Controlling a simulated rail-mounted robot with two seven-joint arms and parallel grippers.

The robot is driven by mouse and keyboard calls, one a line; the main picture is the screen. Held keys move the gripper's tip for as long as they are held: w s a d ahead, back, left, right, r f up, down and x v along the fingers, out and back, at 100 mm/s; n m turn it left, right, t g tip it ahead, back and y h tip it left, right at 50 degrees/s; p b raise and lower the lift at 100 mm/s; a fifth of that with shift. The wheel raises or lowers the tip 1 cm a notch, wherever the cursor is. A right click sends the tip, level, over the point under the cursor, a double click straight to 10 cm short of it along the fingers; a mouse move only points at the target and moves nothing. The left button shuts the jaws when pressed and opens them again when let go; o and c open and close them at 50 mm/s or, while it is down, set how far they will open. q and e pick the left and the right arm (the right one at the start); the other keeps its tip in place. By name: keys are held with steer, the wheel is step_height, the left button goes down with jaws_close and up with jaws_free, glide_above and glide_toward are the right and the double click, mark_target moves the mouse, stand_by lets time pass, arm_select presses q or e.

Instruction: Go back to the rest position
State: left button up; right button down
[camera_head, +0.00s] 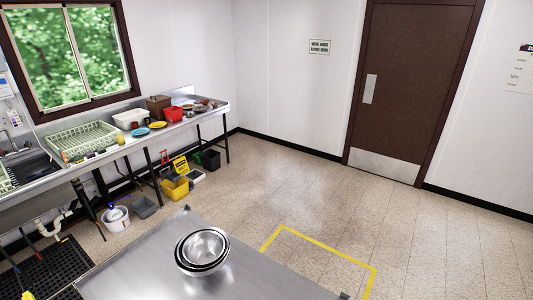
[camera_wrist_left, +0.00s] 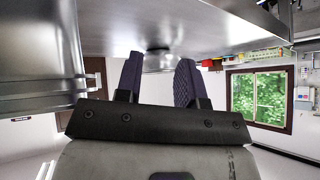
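My left gripper (camera_wrist_left: 158,72) shows only in the left wrist view. Its two dark, ridged fingers stand apart with nothing between them, so it is open and empty. The wrist picture is upside down. Beyond the fingertips, a metal bowl (camera_wrist_left: 157,61) shows on the steel table (camera_wrist_left: 150,22), clear of the gripper. Neither gripper shows in the head view, and my right gripper is in no view.
In the head view, nested steel bowls (camera_head: 203,247) stand on the steel table (camera_head: 140,262) at the front. A counter (camera_head: 140,133) with a dish rack (camera_head: 85,140) and several dishes runs along the left wall. Buckets stand beneath it. The floor (camera_head: 310,205) towards the door (camera_head: 415,85) is clear.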

arm_select(q)
steer(key=s+d+f+g+p, duration=0.1)
steer(key=s+f+g, duration=0.3)
steer(key=s+f, duration=0.4)
steer(key=s+d, duration=0.1)
steer(key=s, duration=0.5)
steer(key=shift+s+f+n+g+h, duration=0.2)
steer(key=shift+s+n+g+h, duration=0.1)
steer(key=shift+s+h, duration=0.1)
steer(key=shift+d, duration=0.1)
